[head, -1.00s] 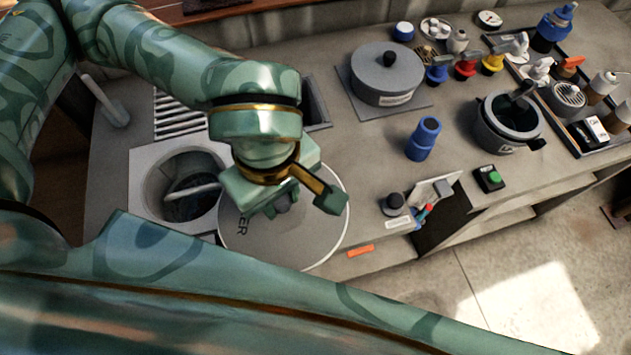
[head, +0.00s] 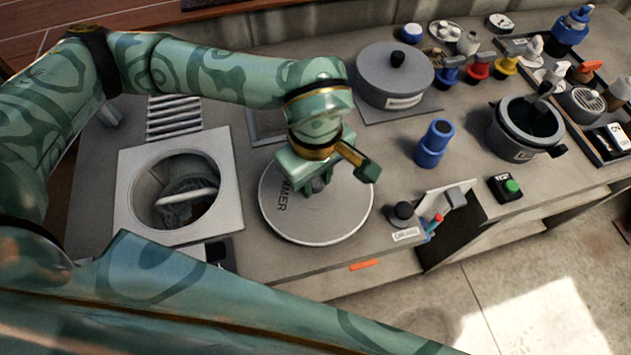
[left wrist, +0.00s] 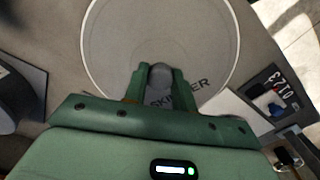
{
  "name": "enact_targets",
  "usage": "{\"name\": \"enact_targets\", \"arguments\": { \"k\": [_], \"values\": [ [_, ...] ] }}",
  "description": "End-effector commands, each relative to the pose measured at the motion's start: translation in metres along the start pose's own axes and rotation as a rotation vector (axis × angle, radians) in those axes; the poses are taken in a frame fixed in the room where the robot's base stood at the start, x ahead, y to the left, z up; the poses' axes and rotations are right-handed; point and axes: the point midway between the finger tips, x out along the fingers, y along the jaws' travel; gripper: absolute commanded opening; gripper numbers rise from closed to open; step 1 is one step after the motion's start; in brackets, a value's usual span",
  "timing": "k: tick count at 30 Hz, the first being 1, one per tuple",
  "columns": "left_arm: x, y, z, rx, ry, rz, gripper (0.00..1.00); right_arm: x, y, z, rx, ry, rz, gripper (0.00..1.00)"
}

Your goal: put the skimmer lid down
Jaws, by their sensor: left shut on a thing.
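The skimmer lid (head: 340,218) is a round grey disc with a light rim, dark lettering and a knob on top. My left gripper (head: 318,186) is over it, shut on its knob. In the left wrist view the lid (left wrist: 160,45) fills the upper middle, with the knob (left wrist: 161,74) between the two green fingers. The lid lies flat, just right of the open skimmer well (head: 232,190); I cannot tell whether it touches the counter. The well is uncovered, with a basket and a pale handle (head: 187,195) inside. My right gripper is not in view.
A grey lidded pot (head: 393,82) stands behind the lid. A blue fitting (head: 433,145) stands to its right. A black knob (head: 402,212) is close to the lid's right rim, and an orange strip (head: 364,265) lies near the front edge.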

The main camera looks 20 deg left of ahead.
Motion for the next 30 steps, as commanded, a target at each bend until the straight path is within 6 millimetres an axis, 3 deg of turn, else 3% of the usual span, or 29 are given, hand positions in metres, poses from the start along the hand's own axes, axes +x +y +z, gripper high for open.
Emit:
{"name": "enact_targets", "arguments": {
  "k": [1, 3, 13, 14, 16, 25, 30],
  "values": [
    [0.013, -0.002, 0.001, -0.001, -0.004, -0.007, 0.00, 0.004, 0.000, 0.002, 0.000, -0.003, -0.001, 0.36],
    [0.021, -0.001, 0.001, -0.001, -0.003, -0.005, 0.00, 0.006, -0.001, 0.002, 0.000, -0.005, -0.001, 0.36],
    [0.023, -0.001, 0.000, 0.000, 0.000, -0.002, 0.00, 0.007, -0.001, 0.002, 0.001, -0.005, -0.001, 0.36],
    [0.023, -0.001, 0.000, 0.000, 0.000, -0.002, 0.32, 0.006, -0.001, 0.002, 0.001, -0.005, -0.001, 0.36],
    [0.022, -0.001, 0.000, 0.000, 0.000, -0.002, 0.48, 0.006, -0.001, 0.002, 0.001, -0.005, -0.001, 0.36],
    [0.020, -0.001, 0.000, 0.000, 0.000, -0.002, 0.48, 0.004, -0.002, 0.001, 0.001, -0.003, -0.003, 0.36],
    [-0.004, 0.000, 0.000, 0.000, 0.003, 0.002, 0.48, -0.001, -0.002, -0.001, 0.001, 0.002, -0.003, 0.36]
  ]
}}
